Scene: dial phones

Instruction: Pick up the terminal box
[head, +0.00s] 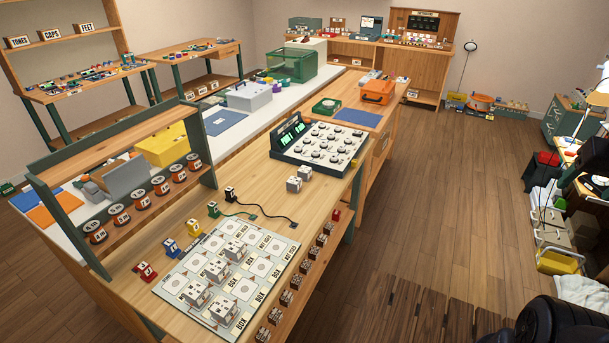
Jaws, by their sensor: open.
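Several small pale boxes with dark markings on top show in the head view, and I cannot tell from the picture which one is the terminal box. Two stand close together on bare wood in front of the dial console: a nearer box (293,184) and a farther box (305,173). Others sit on the pale board (274,236), among them a front box (222,310) and a back box (235,251). The board has printed squares and "BOX" labels. My gripper is not in view.
The dark green console (318,145) with several dials stands behind the two loose boxes. A green rack (125,181) with orange reels stands at left. Black and green leads (262,216) lie behind the board. Small brown blocks (286,297) line the bench's right edge.

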